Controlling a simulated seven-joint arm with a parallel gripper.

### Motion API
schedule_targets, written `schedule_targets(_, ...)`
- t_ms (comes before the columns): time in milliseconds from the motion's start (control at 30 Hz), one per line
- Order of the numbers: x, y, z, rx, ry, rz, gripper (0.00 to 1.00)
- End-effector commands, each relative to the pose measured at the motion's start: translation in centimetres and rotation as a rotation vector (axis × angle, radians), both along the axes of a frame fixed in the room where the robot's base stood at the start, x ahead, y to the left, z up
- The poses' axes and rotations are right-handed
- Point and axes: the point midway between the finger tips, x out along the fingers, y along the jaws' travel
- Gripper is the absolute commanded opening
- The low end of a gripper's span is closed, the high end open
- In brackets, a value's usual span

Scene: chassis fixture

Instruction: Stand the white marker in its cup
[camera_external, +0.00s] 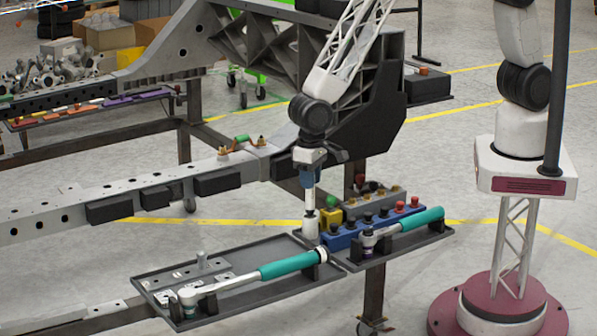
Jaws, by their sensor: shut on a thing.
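My gripper (309,182) points straight down over the trays, shut on the white marker (310,199). The marker is upright, and its upper part is hidden by the gripper. A small white cup (311,229) stands directly below, at the inner corner where the two dark trays meet. A dark band shows between the marker and the cup. I cannot tell whether the marker's lower end is inside the cup or just above its rim.
A blue block with several knobs (345,234) and a yellow block (331,217) stand close right of the cup. Teal-handled tools lie in the left tray (240,312) and right tray (380,256). The chassis beam (140,193) runs behind.

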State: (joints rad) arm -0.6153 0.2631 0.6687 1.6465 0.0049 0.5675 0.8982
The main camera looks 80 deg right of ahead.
Motion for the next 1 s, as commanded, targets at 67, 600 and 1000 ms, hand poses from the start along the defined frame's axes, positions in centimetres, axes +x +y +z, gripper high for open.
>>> schedule_targets(67, 0.0, 0.0, -0.3, 0.0, 0.0, 0.0, 0.02)
schedule_targets(600, 0.0, 0.0, -2.3, -0.001, 0.001, 0.0, 0.02)
schedule_targets(1000, 0.0, 0.0, -3.6, -0.001, 0.001, 0.0, 0.02)
